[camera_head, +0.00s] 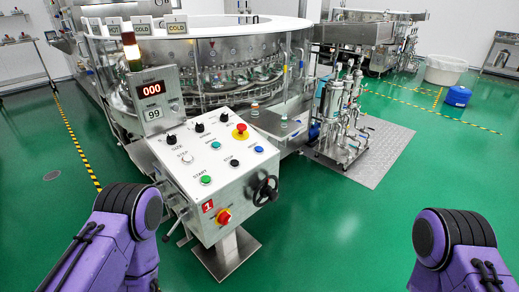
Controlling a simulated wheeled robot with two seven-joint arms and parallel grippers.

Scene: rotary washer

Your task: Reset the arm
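My two purple and black arms show at the bottom of the head view, one at the lower left and one at the lower right. Only arm links are visible, and both grippers are outside the picture. The left arm's black joint is close to the left side of the control box (212,215) in the picture. The right arm is apart from the box, over green floor. The box has a green START button (206,180), a red and yellow emergency stop (240,131), a red and yellow rotary switch (224,216) and a black handwheel (264,190).
The round washer (210,60) stands behind the control box. A display (151,88) reads 000. A pump and pipe unit (340,115) stands on a metal floor plate (378,150). A blue drum (457,96) and a white bin (443,72) are at back right. Green floor is clear at right.

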